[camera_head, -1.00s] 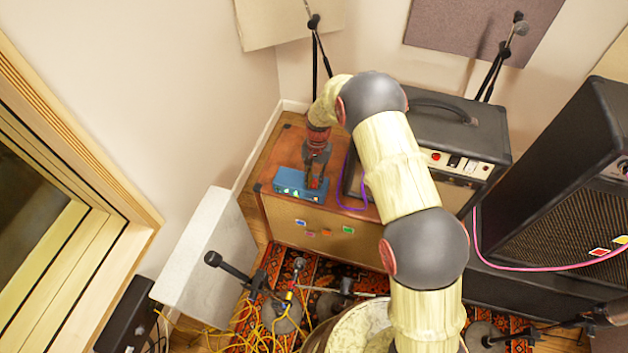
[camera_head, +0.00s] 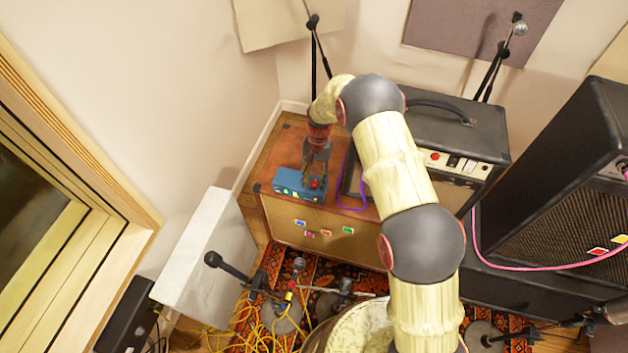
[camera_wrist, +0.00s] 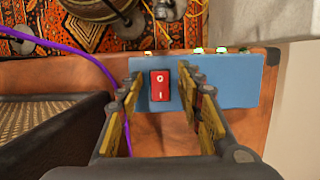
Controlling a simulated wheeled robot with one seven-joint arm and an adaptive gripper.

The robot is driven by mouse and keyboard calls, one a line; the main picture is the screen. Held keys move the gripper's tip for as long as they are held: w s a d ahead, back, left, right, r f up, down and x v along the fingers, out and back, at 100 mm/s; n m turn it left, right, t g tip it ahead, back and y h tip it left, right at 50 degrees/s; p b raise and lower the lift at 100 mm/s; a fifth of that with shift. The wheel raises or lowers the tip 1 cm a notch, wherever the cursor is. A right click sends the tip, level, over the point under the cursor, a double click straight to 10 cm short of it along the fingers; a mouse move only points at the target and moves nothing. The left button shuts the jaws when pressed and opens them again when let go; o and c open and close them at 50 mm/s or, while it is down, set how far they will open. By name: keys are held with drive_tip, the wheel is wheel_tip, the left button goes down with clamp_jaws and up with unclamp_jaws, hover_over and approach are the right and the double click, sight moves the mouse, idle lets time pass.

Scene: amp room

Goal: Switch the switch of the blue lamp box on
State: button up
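The blue lamp box (camera_head: 290,180) sits on top of a brown wooden cabinet, near its front left corner. It also shows in the wrist view (camera_wrist: 235,85), with small lamps along its far edge, some bright green-white. Its red rocker switch (camera_wrist: 159,86) bears white O and I marks; I cannot tell which side is pressed. My gripper (camera_wrist: 163,92) is open and empty, with its yellow-padded fingers on either side of the switch. In the head view, my gripper (camera_head: 315,168) points down at the right part of the box.
The brown cabinet (camera_head: 330,225) carries a purple cable (camera_head: 345,190) to the right of the box. A black amplifier (camera_head: 450,125) stands close on the right. A white panel (camera_head: 205,250) and microphone stands are in front on the left.

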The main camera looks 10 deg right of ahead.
sight(316, 179)
drive_tip(key=shift+r, duration=0.1)
drive_tip(key=v, duration=1.1)
drive_tip(key=shift+r, duration=0.4)
drive_tip(key=shift+w, duration=0.1)
